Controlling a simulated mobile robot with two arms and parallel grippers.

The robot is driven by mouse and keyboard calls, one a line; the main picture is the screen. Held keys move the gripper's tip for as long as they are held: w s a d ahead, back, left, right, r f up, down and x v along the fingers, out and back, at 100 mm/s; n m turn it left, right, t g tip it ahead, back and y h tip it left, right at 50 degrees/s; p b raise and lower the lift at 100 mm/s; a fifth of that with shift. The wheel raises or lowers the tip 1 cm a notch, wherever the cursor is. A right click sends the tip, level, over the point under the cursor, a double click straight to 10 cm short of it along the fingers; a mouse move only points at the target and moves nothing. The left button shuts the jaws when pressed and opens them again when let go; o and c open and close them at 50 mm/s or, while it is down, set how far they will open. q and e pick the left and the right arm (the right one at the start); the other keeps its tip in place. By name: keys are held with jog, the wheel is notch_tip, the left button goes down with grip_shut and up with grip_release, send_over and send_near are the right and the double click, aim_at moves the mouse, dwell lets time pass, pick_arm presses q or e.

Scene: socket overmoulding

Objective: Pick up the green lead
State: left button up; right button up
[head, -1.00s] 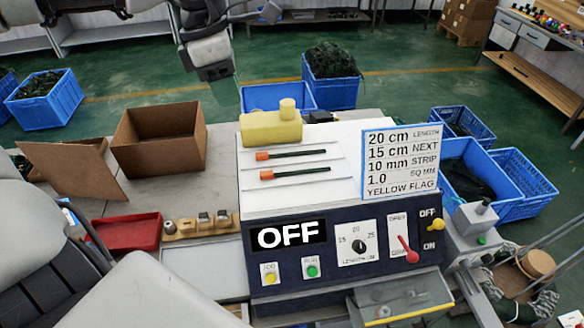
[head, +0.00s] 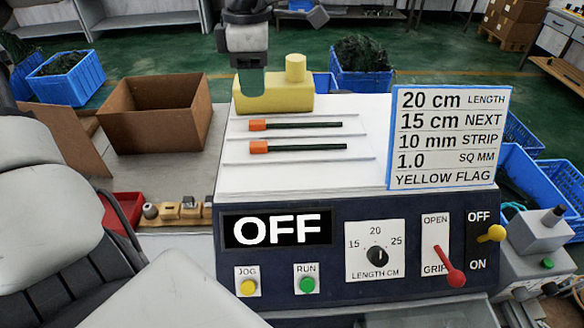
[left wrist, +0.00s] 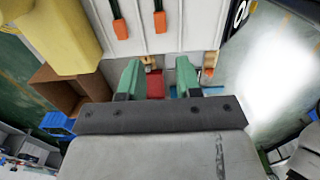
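Two dark green leads with orange ends lie apart on the white top of the machine, the far lead (head: 305,125) and the near lead (head: 305,147). Both orange ends point left. In the left wrist view, two leads (left wrist: 116,10) (left wrist: 158,6) show at the top, orange ends toward my gripper. My left gripper (head: 251,82) is in front of the yellow block (head: 284,96), above and behind the orange ends. Its green fingers stand apart with nothing between them in the left wrist view (left wrist: 159,77). My right gripper is not in view.
A sign (head: 445,138) stands at the top's right side. The control panel (head: 350,215) below reads OFF, with knobs and levers. A cardboard box (head: 155,120) and a red tray (head: 122,208) are on the left. Blue crates (head: 540,185) stand right. The white top around the leads is clear.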

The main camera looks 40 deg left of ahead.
pick_arm(q)
notch_tip(320, 180, down, 2)
send_over(260, 144)
jog(key=f, duration=0.6)
jog(key=shift+s, duration=0.2)
jog(key=f, duration=0.2)
jog(key=f+p, duration=0.1)
jog(key=f, duration=0.1)
jog(key=shift+w+f, duration=0.2)
jog(key=shift+f, duration=0.4)
grip_shut()
